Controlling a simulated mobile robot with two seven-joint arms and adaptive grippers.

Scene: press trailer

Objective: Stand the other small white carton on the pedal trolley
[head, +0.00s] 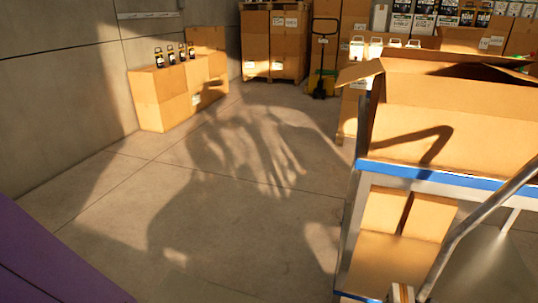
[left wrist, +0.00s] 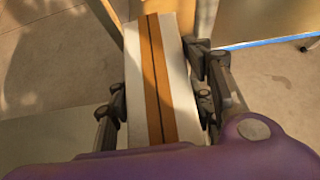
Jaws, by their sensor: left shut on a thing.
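In the left wrist view, a small white carton (left wrist: 176,60) with a brown stripe down its middle sits between the fingers of my left gripper (left wrist: 161,98). The fingers are shut on its two sides. In the head view, a trolley (head: 430,175) with blue edges and a metal handle stands at the right. A small pale thing with a brown stripe (head: 402,293) shows at the bottom edge, mostly cut off; I cannot tell whether it is the held carton. My right gripper is not in view.
A large open carton (head: 450,120) fills the trolley's upper deck, and brown cartons (head: 390,215) stand lower down. Stacked cartons (head: 180,90) line the left wall, with dark bottles on them. A yellow pallet truck (head: 322,80) stands at the back. The middle floor (head: 240,200) is clear.

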